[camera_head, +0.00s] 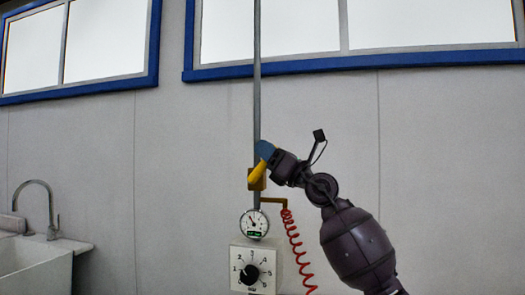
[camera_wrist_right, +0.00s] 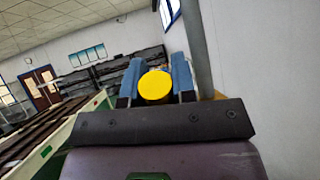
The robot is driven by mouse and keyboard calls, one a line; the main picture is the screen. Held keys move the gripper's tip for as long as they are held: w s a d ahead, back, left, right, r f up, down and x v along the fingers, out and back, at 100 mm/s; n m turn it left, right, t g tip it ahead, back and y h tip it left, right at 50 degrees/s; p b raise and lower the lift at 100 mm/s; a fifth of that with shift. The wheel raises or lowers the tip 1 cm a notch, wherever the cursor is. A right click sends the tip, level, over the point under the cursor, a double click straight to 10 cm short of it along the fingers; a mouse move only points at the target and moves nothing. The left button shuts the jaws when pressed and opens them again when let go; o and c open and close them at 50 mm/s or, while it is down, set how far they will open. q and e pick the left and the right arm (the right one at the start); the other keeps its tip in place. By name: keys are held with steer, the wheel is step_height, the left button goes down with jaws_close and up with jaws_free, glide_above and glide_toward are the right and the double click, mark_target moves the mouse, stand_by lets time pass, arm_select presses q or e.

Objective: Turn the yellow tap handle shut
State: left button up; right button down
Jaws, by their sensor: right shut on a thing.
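The yellow tap handle (camera_head: 259,171) sits on the grey vertical pipe, above the round gauge, and stands tilted with its upper end leaning right. My right gripper (camera_head: 266,150) reaches it from the right, with its blue fingers at the handle's upper end. In the right wrist view the round yellow end of the handle (camera_wrist_right: 155,87) lies between the two blue fingers of my right gripper (camera_wrist_right: 157,78), which is shut on it. The gripper hides part of the handle and pipe in the head view. My left gripper is not in view.
Below the tap are a gauge (camera_head: 254,223) and a white box with a black dial (camera_head: 252,274). A red coiled hose (camera_head: 294,240) hangs beside them. A sink (camera_head: 36,266) with a curved faucet (camera_head: 50,205) stands at left. The wall between is bare.

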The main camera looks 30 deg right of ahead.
stand_by(0.3)
steer(key=c, duration=0.9)
jaws_free()
steer(key=shift+s+f, duration=0.1)
steer(key=shift+v, duration=5.4)
steer(key=shift+c, duration=0.4)
